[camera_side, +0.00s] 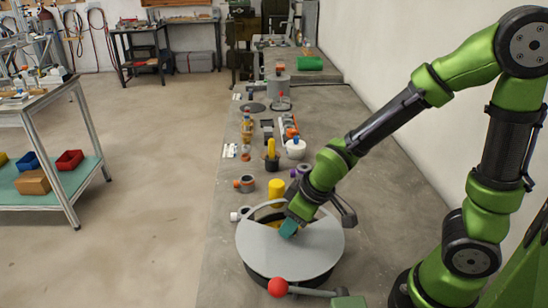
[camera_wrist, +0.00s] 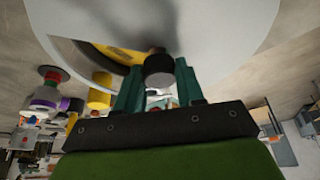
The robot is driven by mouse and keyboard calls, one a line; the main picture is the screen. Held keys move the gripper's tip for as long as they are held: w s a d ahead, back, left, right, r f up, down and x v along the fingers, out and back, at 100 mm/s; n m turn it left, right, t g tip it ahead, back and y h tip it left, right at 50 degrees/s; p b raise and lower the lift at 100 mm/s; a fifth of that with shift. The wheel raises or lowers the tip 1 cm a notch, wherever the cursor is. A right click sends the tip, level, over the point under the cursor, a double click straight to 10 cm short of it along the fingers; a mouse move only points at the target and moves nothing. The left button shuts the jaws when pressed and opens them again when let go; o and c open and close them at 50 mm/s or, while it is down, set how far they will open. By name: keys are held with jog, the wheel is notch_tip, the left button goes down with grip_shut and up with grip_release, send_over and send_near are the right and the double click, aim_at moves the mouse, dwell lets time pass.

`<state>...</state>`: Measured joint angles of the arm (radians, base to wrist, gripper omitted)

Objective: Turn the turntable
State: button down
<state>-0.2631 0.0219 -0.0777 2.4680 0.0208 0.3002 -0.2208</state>
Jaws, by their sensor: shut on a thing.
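The turntable (camera_side: 262,250) is a round light grey disc on a dark base, on the grey bench at the front. An opening at its far side shows yellow beneath. In the wrist view, the turntable (camera_wrist: 225,25) fills the top, with the yellow part in its cut-out. My gripper (camera_side: 288,229) reaches down onto the disc from the right. In the wrist view its teal fingers are shut on a short dark knob (camera_wrist: 159,66), one on each side. The knob is hidden in the side view.
A lever with a red ball (camera_side: 278,287) sits at the turntable's front edge. A wall (camera_side: 420,50) runs along the right. Open floor lies left.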

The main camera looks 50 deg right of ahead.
dwell(0.5)
jog(key=c, duration=0.7)
grip_release()
jog(key=v, duration=1.7)
jog(key=shift+w, duration=0.1)
jog(key=m+t, duration=0.1)
jog(key=m, duration=0.1)
jog(key=s+d+m+t, duration=0.1)
jog(key=m, duration=0.3)
jog(key=shift+s+d+r+m+t+y, duration=0.2)
jog(key=shift+s+r+m+t+y, duration=0.15)
jog(key=shift+m+t+y, duration=0.05)
